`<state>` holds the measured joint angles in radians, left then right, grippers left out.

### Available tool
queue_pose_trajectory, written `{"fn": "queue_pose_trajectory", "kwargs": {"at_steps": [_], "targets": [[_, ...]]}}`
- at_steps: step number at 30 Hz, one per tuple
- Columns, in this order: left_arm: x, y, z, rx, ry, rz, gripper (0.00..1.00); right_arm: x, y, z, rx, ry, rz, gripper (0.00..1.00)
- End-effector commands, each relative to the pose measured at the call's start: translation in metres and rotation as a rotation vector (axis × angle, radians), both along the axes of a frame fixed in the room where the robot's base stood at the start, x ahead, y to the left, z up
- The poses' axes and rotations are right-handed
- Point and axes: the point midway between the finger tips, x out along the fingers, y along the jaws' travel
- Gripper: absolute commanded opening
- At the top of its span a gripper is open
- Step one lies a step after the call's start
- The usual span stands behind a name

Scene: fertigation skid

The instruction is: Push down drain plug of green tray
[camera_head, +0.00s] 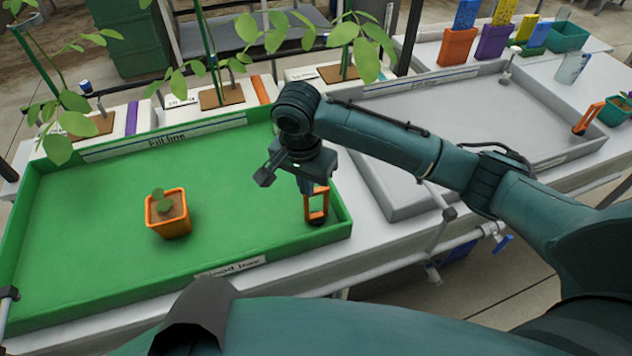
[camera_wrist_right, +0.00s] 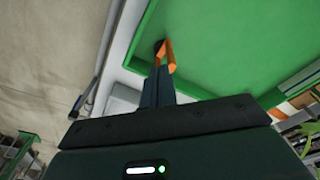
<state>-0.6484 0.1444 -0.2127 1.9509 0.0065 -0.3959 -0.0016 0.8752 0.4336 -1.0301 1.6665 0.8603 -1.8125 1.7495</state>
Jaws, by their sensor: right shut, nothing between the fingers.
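The green tray (camera_head: 90,215) lies on the white bench at the left. Its drain plug has an upright orange handle (camera_head: 317,206) on a dark base (camera_head: 316,221), at the tray's near right corner. My right gripper (camera_head: 307,188) points down at the top of the handle, with its fingers shut and nothing held. In the wrist view the shut fingers (camera_wrist_right: 159,72) reach to the orange handle (camera_wrist_right: 168,56), partly covering it; I cannot tell whether they touch. The dark plug base (camera_wrist_right: 159,46) shows beyond. My left gripper is not in view.
A small plant in an orange pot (camera_head: 168,214) stands inside the green tray. A grey tray (camera_head: 440,105) with its own orange handle (camera_head: 588,119) lies to the right, under my right arm. Leafy plants (camera_head: 205,60) rise behind the green tray. Pipes (camera_head: 410,255) run along the bench front.

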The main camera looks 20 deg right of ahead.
Motion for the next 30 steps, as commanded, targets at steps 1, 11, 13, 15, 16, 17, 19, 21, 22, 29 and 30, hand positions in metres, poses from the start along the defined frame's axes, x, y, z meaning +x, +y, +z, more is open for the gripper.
{"fn": "queue_pose_trajectory", "kwargs": {"at_steps": [1,11,13,15,16,17,19,21,22,29,30], "targets": [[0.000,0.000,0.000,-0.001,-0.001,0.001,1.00,0.000,0.003,0.014,0.004,-0.004,0.003,0.00],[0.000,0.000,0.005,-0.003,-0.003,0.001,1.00,-0.006,0.008,0.078,0.001,-0.001,0.004,0.00],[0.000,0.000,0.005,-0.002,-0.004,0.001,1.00,-0.007,0.009,0.085,0.001,0.000,0.005,0.00],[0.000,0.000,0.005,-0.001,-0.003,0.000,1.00,-0.007,0.009,0.088,0.001,0.002,0.003,0.00],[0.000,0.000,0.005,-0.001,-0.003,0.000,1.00,-0.008,0.009,0.089,0.001,0.004,0.003,0.00],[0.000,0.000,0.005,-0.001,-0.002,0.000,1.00,-0.008,0.009,0.089,0.001,0.004,0.003,0.00],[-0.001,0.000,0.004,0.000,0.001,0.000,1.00,-0.008,0.009,0.090,0.001,0.005,0.003,0.00],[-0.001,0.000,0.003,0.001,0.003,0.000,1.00,-0.008,0.009,0.090,0.001,0.005,0.003,0.00],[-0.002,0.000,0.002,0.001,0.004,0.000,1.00,-0.008,0.009,0.090,0.001,0.005,0.003,0.00],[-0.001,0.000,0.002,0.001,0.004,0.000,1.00,-0.008,0.009,0.090,0.001,0.004,0.003,0.00],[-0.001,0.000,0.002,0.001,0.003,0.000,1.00,-0.008,0.009,0.090,0.001,0.004,0.003,0.00]]}}
